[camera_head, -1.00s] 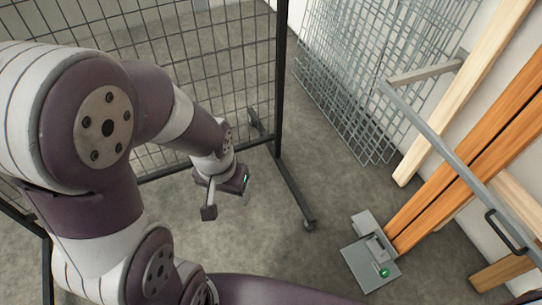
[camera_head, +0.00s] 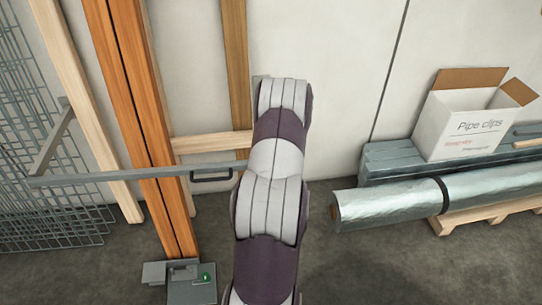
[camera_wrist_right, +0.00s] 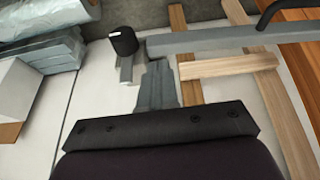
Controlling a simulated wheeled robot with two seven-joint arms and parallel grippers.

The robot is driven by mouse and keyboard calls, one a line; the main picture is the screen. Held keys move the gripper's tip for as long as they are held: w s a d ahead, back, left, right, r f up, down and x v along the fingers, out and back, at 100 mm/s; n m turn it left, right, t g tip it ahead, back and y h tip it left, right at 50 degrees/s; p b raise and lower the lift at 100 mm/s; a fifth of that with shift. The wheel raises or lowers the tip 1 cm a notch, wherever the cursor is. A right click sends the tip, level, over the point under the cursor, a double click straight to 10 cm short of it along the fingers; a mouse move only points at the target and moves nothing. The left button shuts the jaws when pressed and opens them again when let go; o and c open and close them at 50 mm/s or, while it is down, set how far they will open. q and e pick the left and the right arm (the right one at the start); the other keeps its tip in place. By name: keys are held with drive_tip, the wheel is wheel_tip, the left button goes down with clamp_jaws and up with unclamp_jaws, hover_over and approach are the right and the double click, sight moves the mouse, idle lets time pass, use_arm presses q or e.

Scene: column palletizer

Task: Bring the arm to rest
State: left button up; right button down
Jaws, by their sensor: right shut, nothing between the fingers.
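My right gripper (camera_wrist_right: 157,88) shows in the right wrist view as grey fingers together at the middle of its dark palm, shut and empty. No object touches the fingertips that I can see. In the head view my arm (camera_head: 270,190) rises from the bottom centre toward the wall; its gripper is hidden there. My left gripper is in neither current view.
A grey bar (camera_head: 120,178) with a black handle (camera_head: 210,175) crosses orange posts (camera_head: 150,130) left of my arm. A grey box (camera_head: 192,290) with a green light stands below. To the right are a foil-wrapped roll (camera_head: 390,205) and a "Pipe clips" carton (camera_head: 465,130).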

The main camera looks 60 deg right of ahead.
drive_tip(key=v, duration=0.4)
